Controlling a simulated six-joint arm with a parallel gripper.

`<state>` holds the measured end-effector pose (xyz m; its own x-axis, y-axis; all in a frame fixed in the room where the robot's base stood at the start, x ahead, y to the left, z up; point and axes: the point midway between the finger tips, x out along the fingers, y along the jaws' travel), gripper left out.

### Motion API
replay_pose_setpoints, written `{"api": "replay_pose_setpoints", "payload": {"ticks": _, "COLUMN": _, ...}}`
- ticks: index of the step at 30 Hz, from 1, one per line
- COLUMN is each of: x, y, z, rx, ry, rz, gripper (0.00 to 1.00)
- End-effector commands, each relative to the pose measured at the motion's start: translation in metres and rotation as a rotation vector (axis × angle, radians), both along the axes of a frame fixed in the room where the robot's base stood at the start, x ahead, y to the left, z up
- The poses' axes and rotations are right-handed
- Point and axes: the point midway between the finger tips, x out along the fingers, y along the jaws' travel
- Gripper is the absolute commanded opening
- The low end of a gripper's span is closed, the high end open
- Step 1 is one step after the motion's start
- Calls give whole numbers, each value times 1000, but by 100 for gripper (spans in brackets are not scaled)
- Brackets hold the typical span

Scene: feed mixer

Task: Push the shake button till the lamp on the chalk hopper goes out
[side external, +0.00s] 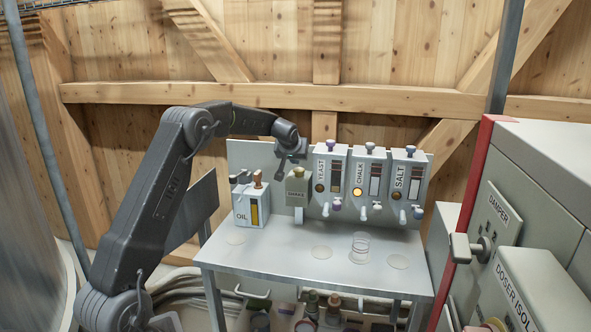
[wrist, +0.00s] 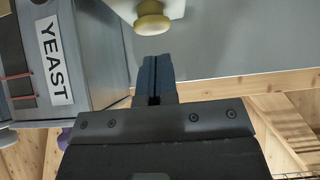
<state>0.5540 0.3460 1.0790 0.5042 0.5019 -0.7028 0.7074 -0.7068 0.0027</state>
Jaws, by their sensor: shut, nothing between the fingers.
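The shake box (side external: 297,188) is a small olive-grey unit on the back panel, left of the hoppers. Its yellow button (wrist: 152,18) shows at the top of the wrist view. My gripper (side external: 291,165) is shut and empty, just above the shake box. In the wrist view its fingertips (wrist: 155,62) lie close to the button, with a small gap in the picture; I cannot tell the true distance. The chalk hopper (side external: 367,172) is the middle of three hoppers, and its lamp (side external: 357,192) glows orange.
The yeast hopper (side external: 328,170) stands close right of the shake box, the salt hopper (side external: 408,175) farther right. The oil box (side external: 251,206) is to the left. A clear beaker (side external: 360,247) stands on the metal table (side external: 285,262) below the chalk hopper. The table's front is clear.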

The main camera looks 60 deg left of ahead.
Motion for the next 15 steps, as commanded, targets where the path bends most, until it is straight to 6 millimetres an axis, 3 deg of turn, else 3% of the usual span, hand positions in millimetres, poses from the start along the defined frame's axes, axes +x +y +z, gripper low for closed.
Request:
{"api": "replay_pose_setpoints", "payload": {"ticks": 6, "x": -27, "y": -27, "z": 37, "rx": 2, "ry": 0, "rz": -1, "gripper": 0}}
{"api": "replay_pose_setpoints", "payload": {"ticks": 15, "x": -46, "y": -47, "z": 64, "rx": 0, "ry": 2, "rz": -1, "gripper": 0}}
